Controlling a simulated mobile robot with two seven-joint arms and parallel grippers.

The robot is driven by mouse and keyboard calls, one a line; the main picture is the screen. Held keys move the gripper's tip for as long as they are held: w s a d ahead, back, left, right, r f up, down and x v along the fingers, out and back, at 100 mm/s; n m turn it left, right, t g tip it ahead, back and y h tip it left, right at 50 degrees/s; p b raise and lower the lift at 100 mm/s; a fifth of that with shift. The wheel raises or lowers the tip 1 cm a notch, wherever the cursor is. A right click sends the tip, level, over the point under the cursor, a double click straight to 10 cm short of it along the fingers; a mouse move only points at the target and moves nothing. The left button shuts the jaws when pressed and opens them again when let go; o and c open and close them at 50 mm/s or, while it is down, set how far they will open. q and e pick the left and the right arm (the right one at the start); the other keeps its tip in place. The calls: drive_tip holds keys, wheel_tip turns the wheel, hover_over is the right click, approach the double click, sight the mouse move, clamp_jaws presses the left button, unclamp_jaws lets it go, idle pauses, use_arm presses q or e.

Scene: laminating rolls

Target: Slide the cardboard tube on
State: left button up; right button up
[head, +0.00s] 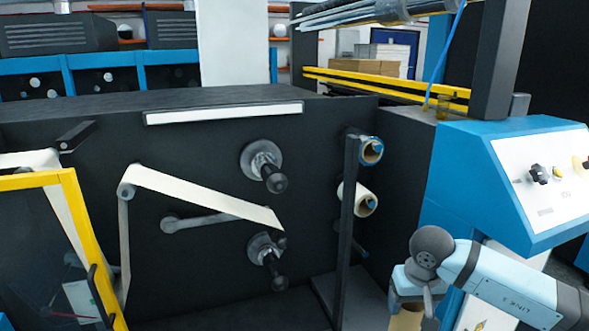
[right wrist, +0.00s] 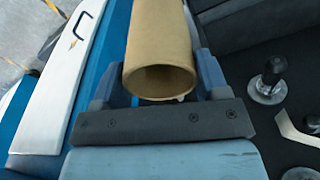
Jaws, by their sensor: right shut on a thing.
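The cardboard tube (right wrist: 160,35) is brown and hollow, with its open end facing the camera in the right wrist view. My right gripper (right wrist: 158,75) is shut on it, one finger on each side. In the head view my right gripper (head: 408,288) is at the lower right, and a small part of the tube (head: 405,318) shows below it. Two black spindles with grey round flanges stick out of the dark machine panel, an upper one (head: 266,168) and a lower one (head: 268,258). Both are bare and left of the gripper, apart from the tube. My left gripper is not in view.
A white web strip (head: 205,195) runs down across the panel from a roller. A dark upright post (head: 347,215) and small rolls (head: 366,198) stand between the spindles and my right arm. A blue control box (head: 515,180) is above that arm. A yellow frame (head: 85,225) is at left.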

wheel_tip(320, 180, up, 19)
drive_tip(key=p, duration=1.7)
drive_tip(key=s+f, duration=0.3)
drive_tip(key=s, duration=0.7)
drive_tip(key=shift+s+f, duration=0.15)
drive_tip(key=shift+f, duration=0.2)
